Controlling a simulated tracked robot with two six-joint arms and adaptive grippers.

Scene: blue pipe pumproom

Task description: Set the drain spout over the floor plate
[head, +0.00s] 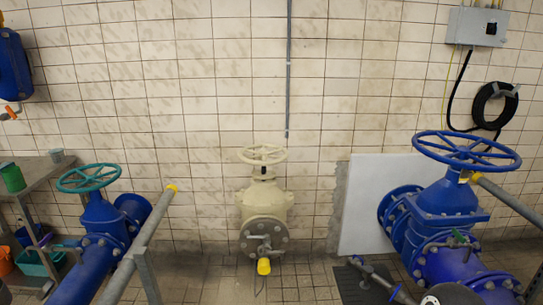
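A dark floor plate (352,287) lies on the tiled floor at the lower middle right, cut off by the bottom edge. A thin grey metal pipe piece (376,278), which looks like the drain spout, reaches from the blue valve's side out over part of the plate. Its far end points up and left, and a blue part shows at its near end. I cannot tell its height above the plate. Neither of my grippers shows in the head view.
A large blue valve (445,205) with a handwheel stands right, before a white wall panel (365,204). A cream valve (264,205) with a yellow-tipped outlet stands centre. Grey rails with yellow ends flank both sides. A bench (40,168) stands left. The middle floor is clear.

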